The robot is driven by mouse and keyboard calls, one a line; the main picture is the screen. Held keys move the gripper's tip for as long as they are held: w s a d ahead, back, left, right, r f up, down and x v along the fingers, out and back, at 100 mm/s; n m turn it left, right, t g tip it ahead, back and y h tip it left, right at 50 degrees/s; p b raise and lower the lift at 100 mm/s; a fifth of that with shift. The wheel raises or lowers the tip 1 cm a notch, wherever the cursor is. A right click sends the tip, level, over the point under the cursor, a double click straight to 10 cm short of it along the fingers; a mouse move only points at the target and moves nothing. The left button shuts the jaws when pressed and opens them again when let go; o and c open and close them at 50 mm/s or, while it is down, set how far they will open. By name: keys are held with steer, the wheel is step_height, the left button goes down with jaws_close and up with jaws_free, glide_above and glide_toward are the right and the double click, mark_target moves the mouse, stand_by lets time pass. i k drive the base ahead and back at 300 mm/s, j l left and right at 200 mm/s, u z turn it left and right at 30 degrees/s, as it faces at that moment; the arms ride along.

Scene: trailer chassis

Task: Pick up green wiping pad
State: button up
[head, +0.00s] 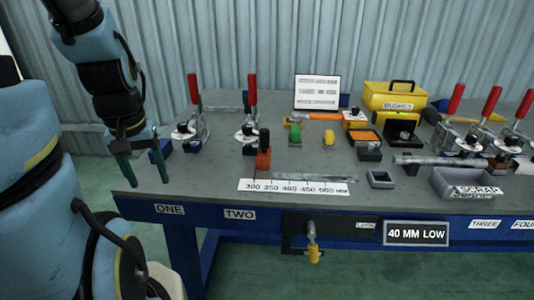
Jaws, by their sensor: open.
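A small rounded green object (296,132), which looks like the green wiping pad, sits on the grey workbench (210,172) near its middle. A similar yellow object (328,137) is just to its right. My gripper (143,182) hangs at the bench's left end, with its two green fingers spread apart and nothing between them. It is well to the left of the green object and apart from it.
Toggle clamps with red handles (253,90) stand left of the green object, with more at the right. An orange-handled tool (318,116) lies behind it. An orange-and-black block (263,152) and a ruler strip (293,187) are in front. A scrap tray (445,183) is right.

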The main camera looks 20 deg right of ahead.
mark_target(295, 138)
steer(key=z, duration=1.3)
steer(key=u, duration=1.7)
steer(key=k+l+u, duration=0.35)
steer(key=k+u, duration=0.35)
steer(key=k, duration=0.2)
